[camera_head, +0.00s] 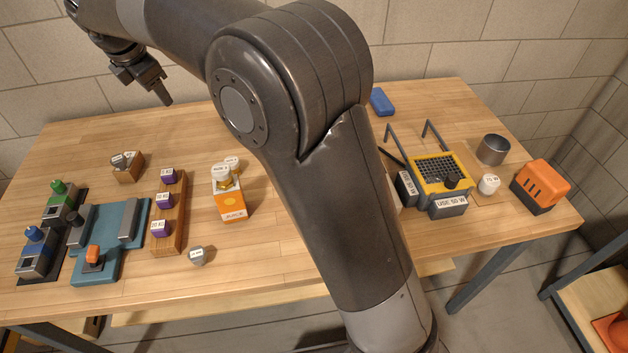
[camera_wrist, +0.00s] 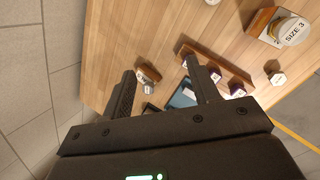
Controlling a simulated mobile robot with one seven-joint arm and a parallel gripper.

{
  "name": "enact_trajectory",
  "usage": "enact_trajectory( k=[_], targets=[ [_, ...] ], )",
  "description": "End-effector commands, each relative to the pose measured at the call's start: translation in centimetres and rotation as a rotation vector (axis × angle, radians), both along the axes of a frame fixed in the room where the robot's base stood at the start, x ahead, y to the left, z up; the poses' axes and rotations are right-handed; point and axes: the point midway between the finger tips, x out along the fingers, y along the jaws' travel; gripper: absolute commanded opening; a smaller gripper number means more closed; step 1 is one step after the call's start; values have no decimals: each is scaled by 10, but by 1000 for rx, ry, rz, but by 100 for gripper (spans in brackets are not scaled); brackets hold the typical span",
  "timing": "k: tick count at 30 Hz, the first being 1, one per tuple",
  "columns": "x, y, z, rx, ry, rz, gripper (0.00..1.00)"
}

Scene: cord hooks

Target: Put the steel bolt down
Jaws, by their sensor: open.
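My gripper (camera_head: 155,92) is open and empty, raised above the back left of the table. In the wrist view its two fingers (camera_wrist: 160,84) stand apart with nothing between them. A grey metal piece (camera_head: 122,160) with a label sits on a small wooden block (camera_head: 128,174) below my gripper; the block also shows in the wrist view (camera_wrist: 149,72). Another grey, hex-shaped labelled piece (camera_head: 198,256) lies alone near the table's front edge. The labels are too small to read, so I cannot tell for certain which one is the steel bolt.
A wooden rack (camera_head: 172,212) holds purple labelled blocks. A teal fixture (camera_head: 107,238) stands left of it, an orange-and-white box (camera_head: 231,205) right of it. A yellow-framed unit (camera_head: 440,172) and an orange case (camera_head: 541,184) stand at right. Bare wood lies behind the rack.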

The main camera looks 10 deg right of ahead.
Motion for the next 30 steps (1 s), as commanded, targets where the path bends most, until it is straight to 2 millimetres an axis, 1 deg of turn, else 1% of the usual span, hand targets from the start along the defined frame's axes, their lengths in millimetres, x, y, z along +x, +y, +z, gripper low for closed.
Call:
enact_trajectory(
  k=[1,2,3,5,6,8,9,11,12,14,15,17,18,20,21,23,24,27,30],
  targets=[
    [-6,-27,12,36,-7,-86,55],
    [-10,-41,17,60,-8,-139,55],
    [-16,-60,23,89,-11,-210,55],
    [-26,-87,31,136,-16,-316,55],
    [-34,-105,34,165,-18,-388,55],
    [-47,-132,40,213,-23,-494,55],
    [-56,-148,42,245,-26,-567,55],
    [-71,-173,45,291,-31,-674,55],
    [-81,-189,46,325,-35,-747,55],
    [-98,-212,47,373,-40,-856,55],
    [-110,-227,46,406,-44,-929,55],
    [-128,-247,44,456,-50,-1037,55],
    [-141,-260,42,489,-54,-1108,55],
    [-161,-278,37,541,-60,-1218,55],
    [-174,-289,33,576,-63,-1289,55],
    [-194,-304,26,629,-68,-1398,55],
    [-207,-314,20,664,-73,-1471,55],
    [-240,-334,5,755,-81,-1648,55],
    [-268,-349,-12,837,-88,-1801,55]
  ],
)
